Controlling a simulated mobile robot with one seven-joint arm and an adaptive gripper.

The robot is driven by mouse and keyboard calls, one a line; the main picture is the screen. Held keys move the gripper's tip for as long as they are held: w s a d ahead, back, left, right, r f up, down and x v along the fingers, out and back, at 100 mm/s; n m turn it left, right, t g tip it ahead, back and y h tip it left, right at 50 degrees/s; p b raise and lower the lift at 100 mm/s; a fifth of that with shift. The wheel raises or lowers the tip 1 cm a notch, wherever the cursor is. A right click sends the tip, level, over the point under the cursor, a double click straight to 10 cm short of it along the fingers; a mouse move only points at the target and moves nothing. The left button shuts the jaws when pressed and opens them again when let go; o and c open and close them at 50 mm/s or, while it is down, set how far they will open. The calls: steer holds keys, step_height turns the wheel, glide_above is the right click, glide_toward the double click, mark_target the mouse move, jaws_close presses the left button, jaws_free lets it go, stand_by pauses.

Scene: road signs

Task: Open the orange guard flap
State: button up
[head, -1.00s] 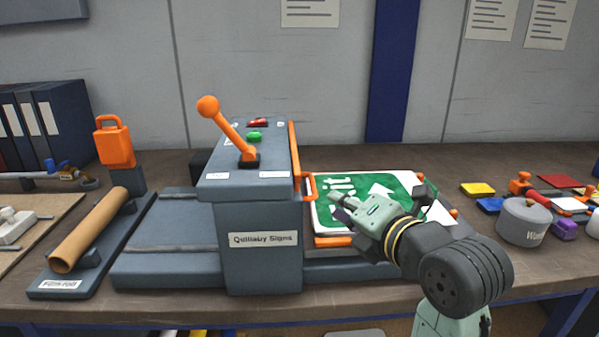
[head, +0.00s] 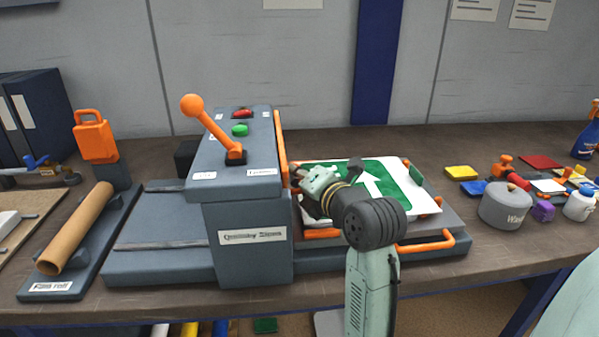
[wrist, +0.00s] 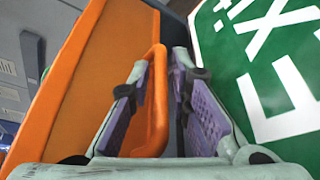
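The orange guard flap (head: 281,150) stands upright against the right side of the grey press housing, appearing closed. It fills the left of the wrist view (wrist: 85,75). Its orange loop handle (wrist: 157,100) stands out from the flap between my fingers. My gripper (head: 308,174) is at the flap's right side and largely hides the handle in the head view. In the wrist view my gripper (wrist: 160,105) is open, with one purple-padded finger on the flap side of the handle bar and the other beyond it. A gap shows between the bar and the right finger.
A green and white exit sign (head: 385,185) lies on the press bed just right of my gripper. The grey housing (head: 240,220) carries an orange-knobbed lever (head: 212,128). An orange bed handle (head: 425,245) is at the front right. A grey round tin (head: 505,207) stands farther right.

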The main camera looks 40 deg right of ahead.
jaws_close()
stand_by(0.8)
